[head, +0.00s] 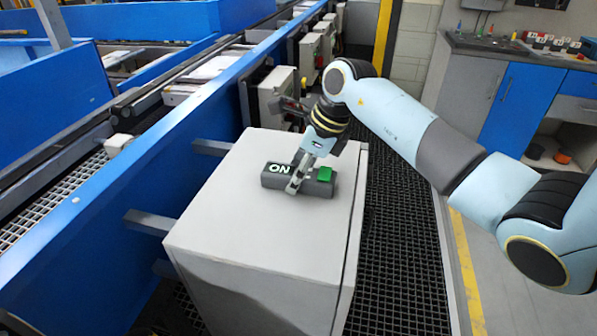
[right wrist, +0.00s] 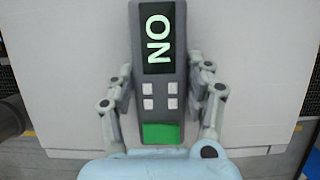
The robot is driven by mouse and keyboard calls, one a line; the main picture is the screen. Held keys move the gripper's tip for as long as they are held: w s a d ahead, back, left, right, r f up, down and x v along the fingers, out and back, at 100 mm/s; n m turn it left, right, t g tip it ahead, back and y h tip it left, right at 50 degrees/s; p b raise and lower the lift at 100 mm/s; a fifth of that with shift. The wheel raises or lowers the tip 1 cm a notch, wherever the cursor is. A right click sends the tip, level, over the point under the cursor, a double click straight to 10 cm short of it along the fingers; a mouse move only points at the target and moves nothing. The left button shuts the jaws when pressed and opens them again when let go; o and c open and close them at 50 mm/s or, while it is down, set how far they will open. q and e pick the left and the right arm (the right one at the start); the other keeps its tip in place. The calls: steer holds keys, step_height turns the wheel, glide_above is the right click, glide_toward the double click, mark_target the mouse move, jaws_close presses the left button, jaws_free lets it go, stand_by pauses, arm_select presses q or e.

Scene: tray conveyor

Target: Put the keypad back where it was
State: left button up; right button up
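The keypad (head: 314,187) is a dark grey bar with a lit display reading "ON", pale buttons and a green key. It is at the top of the white cabinet (head: 222,215); I cannot tell whether its underside touches. My right gripper (head: 297,175) reaches over its middle from behind, one finger on each long side. In the right wrist view the keypad (right wrist: 160,78) lies between both fingertips, which appear pressed against its edges. The near finger hides part of the keypad's face in the head view. My left gripper is not in view.
A blue-sided conveyor (head: 165,150) runs along the left. Grey control boxes (head: 272,97) line its side behind the cabinet. Dark grating (head: 395,240) covers the floor to the right. A workbench (head: 505,50) with blue doors stands at the back right. The cabinet's front top is clear.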

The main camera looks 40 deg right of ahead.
steer(key=o, duration=0.3)
steer(key=shift+r, duration=0.15)
steer(key=b+v, duration=0.2)
steer(key=v, duration=1)
